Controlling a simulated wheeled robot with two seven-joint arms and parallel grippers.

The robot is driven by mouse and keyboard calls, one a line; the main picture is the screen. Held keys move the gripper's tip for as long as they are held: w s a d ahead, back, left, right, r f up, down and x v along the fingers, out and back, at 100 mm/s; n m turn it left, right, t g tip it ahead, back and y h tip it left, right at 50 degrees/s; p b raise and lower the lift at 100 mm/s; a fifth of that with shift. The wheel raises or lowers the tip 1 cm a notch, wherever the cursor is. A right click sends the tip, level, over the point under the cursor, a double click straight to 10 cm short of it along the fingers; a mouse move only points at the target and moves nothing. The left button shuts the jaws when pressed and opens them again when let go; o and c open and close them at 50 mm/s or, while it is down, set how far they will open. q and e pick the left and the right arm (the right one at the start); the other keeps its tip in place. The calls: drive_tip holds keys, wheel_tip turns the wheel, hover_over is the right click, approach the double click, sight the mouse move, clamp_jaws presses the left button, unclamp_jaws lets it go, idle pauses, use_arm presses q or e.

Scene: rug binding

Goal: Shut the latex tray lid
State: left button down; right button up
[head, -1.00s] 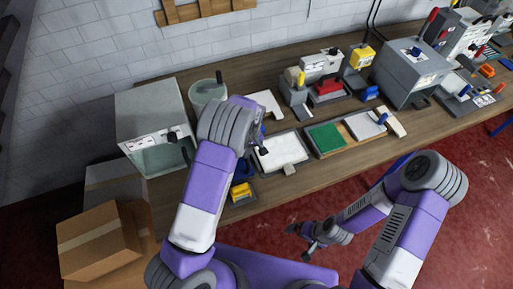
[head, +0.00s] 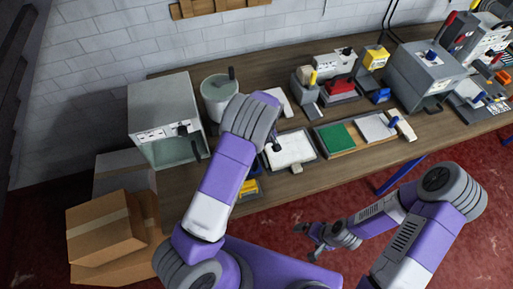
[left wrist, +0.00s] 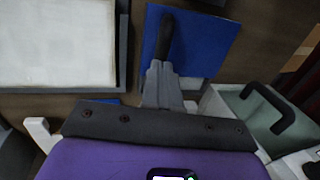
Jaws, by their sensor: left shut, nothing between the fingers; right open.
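A shallow grey-rimmed tray (head: 311,140) with a flat white surface lies on the bench, and it looks like the latex tray. It has a small pale tab at its front edge. I cannot tell which part is its lid. It also shows at the upper left of the left wrist view (left wrist: 121,45). My left gripper (head: 277,146) points down at the tray's left side, partly hidden by my arm. Its dark fingers (left wrist: 166,38) are shut and empty, over a blue panel (left wrist: 205,45) in the left wrist view. My right gripper (head: 316,243) is open and empty, in front of the bench.
A grey cabinet (head: 160,105) and a pale bucket (head: 217,95) stand left and behind. A board with a green pad (head: 336,138) lies right of the tray. Stacked cartons (head: 100,230) stand at the left. Tools and machines fill the back right. Bare wood (head: 320,175) shows along the front.

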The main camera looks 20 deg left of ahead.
use_arm(q)
drive_tip(key=v, duration=1.3)
drive_tip(key=shift+s+a, duration=0.2)
use_arm(e)
drive_tip(key=shift+r, duration=0.3)
